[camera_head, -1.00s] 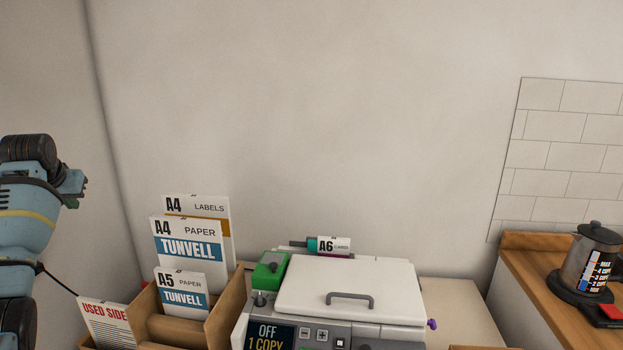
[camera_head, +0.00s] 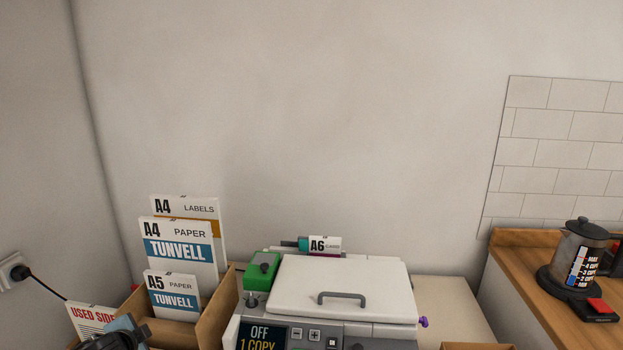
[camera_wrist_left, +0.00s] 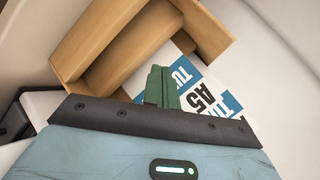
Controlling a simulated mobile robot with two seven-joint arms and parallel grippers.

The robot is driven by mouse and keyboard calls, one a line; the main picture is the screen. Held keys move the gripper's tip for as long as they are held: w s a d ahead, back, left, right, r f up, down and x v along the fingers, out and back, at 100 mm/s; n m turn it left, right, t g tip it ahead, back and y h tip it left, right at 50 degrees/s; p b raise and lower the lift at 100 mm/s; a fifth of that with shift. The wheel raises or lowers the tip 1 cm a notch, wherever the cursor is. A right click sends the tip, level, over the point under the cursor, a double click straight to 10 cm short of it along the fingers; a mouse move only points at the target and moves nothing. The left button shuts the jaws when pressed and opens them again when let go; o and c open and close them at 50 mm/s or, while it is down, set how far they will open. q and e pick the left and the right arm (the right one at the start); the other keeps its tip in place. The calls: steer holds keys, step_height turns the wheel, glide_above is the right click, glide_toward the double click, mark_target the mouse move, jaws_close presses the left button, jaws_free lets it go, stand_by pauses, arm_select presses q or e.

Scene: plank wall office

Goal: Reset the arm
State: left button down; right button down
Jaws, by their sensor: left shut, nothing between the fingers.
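My left arm shows only as a small part at the bottom left edge in the head view, in front of the paper holder. In the left wrist view my left gripper (camera_wrist_left: 163,87) has its green fingers together with nothing between them. Behind the fingers are the wooden paper holder (camera_wrist_left: 105,38) and the A5 paper pack (camera_wrist_left: 205,95). I cannot tell how far the fingers are from them. My right gripper is not in view.
The wooden holder (camera_head: 215,318) carries A4 and A5 packs. A copier (camera_head: 345,285) with a closed white lid and a green box (camera_head: 262,270) stands beside it. A kettle (camera_head: 578,258) stands on the right counter (camera_head: 530,267). A cable plug (camera_head: 18,272) is on the left wall.

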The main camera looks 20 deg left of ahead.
arm_select(q)
steer(key=s+d+f+m+g+h, duration=0.15)
steer(key=s+d+f+h, duration=0.25)
steer(key=s+d+f, duration=0.45)
steer(key=s+d+f+m+h, duration=0.3)
steer(key=s+d+f, duration=0.2)
steer(key=s+d, duration=0.55)
steer(key=s+d+f+n+t, duration=0.1)
steer(key=d+n, duration=0.3)
steer(key=d, duration=0.5)
steer(key=s+d+f+n, duration=0.1)
steer(key=d+n, duration=0.4)
steer(key=d, duration=0.5)
steer(key=shift+f+t, duration=0.3)
steer(key=shift+t, duration=0.05)
steer(key=shift+d, duration=0.1)
